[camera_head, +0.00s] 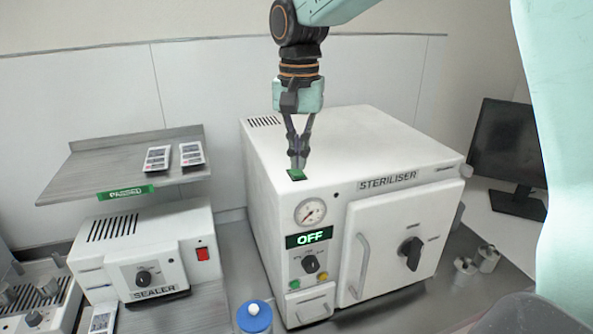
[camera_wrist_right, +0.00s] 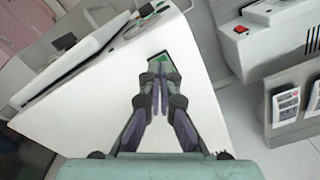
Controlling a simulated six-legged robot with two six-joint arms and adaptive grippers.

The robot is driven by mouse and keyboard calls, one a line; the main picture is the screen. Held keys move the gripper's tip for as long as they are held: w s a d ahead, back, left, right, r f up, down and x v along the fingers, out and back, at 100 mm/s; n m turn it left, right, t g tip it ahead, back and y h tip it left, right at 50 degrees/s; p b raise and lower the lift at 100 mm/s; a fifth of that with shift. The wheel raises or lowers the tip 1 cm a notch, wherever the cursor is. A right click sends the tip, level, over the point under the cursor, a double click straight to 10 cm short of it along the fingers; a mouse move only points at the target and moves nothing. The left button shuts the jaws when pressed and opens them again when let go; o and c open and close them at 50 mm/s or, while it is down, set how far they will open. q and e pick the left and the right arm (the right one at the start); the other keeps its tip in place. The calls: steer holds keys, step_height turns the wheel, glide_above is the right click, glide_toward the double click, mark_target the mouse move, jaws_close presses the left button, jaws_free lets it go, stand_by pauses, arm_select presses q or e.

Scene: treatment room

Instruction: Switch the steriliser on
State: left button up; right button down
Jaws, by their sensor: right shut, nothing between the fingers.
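The steriliser (camera_head: 350,150) is a white box with a front door, a dial gauge, a selector knob (camera_head: 311,264) and a display (camera_head: 309,238) reading OFF. A green switch (camera_head: 296,174) sits on its top near the front left edge. My right gripper (camera_head: 297,162) is shut and empty, pointing down at the green switch; the fingertips overlap it in the head view, and I cannot tell whether they touch it. In the right wrist view the shut fingers (camera_wrist_right: 161,101) are in front of the green switch (camera_wrist_right: 164,66), partly hiding it. My left gripper is not in view.
A sealer (camera_head: 150,262) with a red switch stands to the left, below a grey shelf (camera_head: 85,176) holding two packets and a PASSED label. A blue-capped bottle (camera_head: 254,316) stands in front. A monitor (camera_head: 505,150) and small metal cups (camera_head: 487,259) are to the right.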

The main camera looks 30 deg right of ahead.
steer(key=shift+d+f, duration=0.1)
steer(key=shift+f, duration=0.1)
steer(key=shift+w+f, duration=0.2)
steer(key=shift+s+f, duration=0.1)
steer(key=shift+s, duration=0.05)
steer(key=shift+f, duration=0.1)
